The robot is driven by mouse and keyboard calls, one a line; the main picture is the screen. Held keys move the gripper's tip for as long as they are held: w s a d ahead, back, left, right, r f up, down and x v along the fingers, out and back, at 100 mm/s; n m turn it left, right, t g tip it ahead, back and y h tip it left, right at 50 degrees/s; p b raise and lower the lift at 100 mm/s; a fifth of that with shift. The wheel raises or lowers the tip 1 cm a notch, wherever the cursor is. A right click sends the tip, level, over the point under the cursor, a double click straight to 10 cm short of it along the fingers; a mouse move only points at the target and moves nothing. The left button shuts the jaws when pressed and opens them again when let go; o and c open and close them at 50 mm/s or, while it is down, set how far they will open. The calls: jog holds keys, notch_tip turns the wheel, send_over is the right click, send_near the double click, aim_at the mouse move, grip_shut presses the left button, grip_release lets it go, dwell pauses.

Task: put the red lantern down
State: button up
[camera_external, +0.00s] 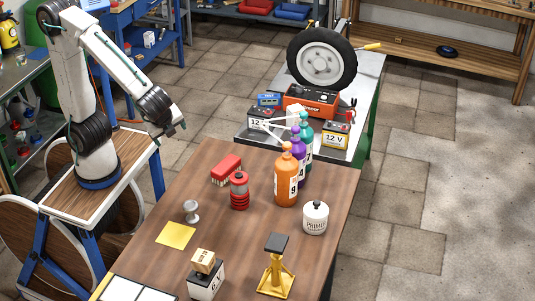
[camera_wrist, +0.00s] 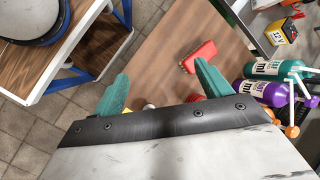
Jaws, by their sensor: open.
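The red lantern (camera_external: 239,192), a red and dark ribbed cylinder, stands upright on the brown wooden table (camera_external: 335,185). In the wrist view only a small red patch (camera_wrist: 195,98) shows by the right finger; it may be the lantern, mostly hidden. My gripper (camera_external: 176,131) is up in the air to the left of the lantern, beyond the table's left edge, and apart from it. In the wrist view my gripper (camera_wrist: 163,85) has its two teal fingers spread wide, with nothing held between them.
A red brush (camera_external: 226,168) lies behind the lantern. Orange (camera_external: 287,180), purple and teal bottles stand to its right, with a white primer can (camera_external: 315,217). A grey knobbed piece (camera_external: 191,210), a yellow note (camera_external: 175,235), a box stack and a yellow jack stand (camera_external: 275,270) are nearer.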

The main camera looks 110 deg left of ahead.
jog(key=s+d+r+n+t+h, duration=0.1)
jog(key=s+n+h, duration=0.2)
jog(key=s, duration=0.3)
jog(key=s+d+r+n+t+h, duration=0.2)
jog(key=s+n+h, duration=0.1)
jog(key=s, duration=0.3)
jog(key=shift+s+d+n, duration=0.3)
jog(key=shift+s+n, duration=0.05)
jog(key=shift+n, duration=0.25)
jog(key=shift+r, duration=0.1)
